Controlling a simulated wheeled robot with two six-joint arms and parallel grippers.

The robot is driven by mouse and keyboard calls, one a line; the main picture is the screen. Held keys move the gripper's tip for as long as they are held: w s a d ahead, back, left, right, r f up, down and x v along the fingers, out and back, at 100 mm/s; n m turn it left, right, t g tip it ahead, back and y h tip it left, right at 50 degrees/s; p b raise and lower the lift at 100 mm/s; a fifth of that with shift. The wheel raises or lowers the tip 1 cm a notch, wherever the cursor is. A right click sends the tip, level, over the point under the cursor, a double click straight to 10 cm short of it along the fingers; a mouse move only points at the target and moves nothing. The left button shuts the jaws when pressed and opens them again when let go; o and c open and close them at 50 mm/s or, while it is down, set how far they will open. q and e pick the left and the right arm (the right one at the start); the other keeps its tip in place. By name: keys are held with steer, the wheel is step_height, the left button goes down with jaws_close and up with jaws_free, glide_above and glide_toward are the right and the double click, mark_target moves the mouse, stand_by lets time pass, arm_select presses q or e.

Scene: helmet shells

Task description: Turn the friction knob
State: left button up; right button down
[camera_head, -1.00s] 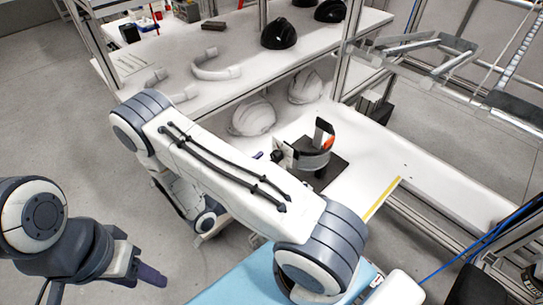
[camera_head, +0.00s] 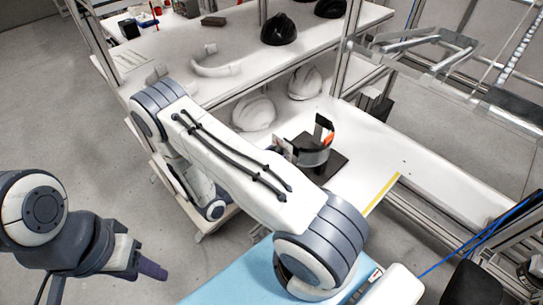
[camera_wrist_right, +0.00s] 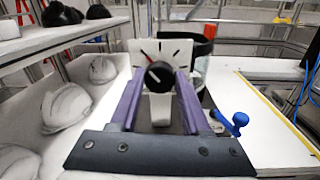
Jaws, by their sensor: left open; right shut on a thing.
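The friction knob (camera_wrist_right: 160,75) is a round black knob with a pale pointer mark. It sits on a white dial plate (camera_wrist_right: 145,49) with black ticks and one red tick. In the right wrist view, the purple fingers of my right gripper (camera_wrist_right: 158,82) are shut on the knob from both sides. The black test stand (camera_head: 316,152) with an orange part shows just beyond the arm. My left gripper (camera_head: 150,268) is open and empty over the floor at the lower left, its jaws seen edge-on.
White helmet shells (camera_head: 254,113) lie on the bench left of the stand. Black helmets (camera_head: 278,29) stand on the shelf behind. A blue clamp handle (camera_wrist_right: 232,122) is right of my right gripper. A yellow strip (camera_head: 383,193) marks the bench, which is clear to the right.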

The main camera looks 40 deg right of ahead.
steer(key=m+b, duration=0.3)
steer(key=m, duration=0.1)
steer(key=shift+f, duration=0.2)
steer(key=shift+r+m+b, duration=0.1)
steer(key=shift+m+b, duration=1)
steer(key=shift+m, duration=0.8)
steer(key=shift+s, duration=0.1)
steer(key=shift+c, duration=1.8)
jaws_free()
steer(key=shift+a, duration=0.1)
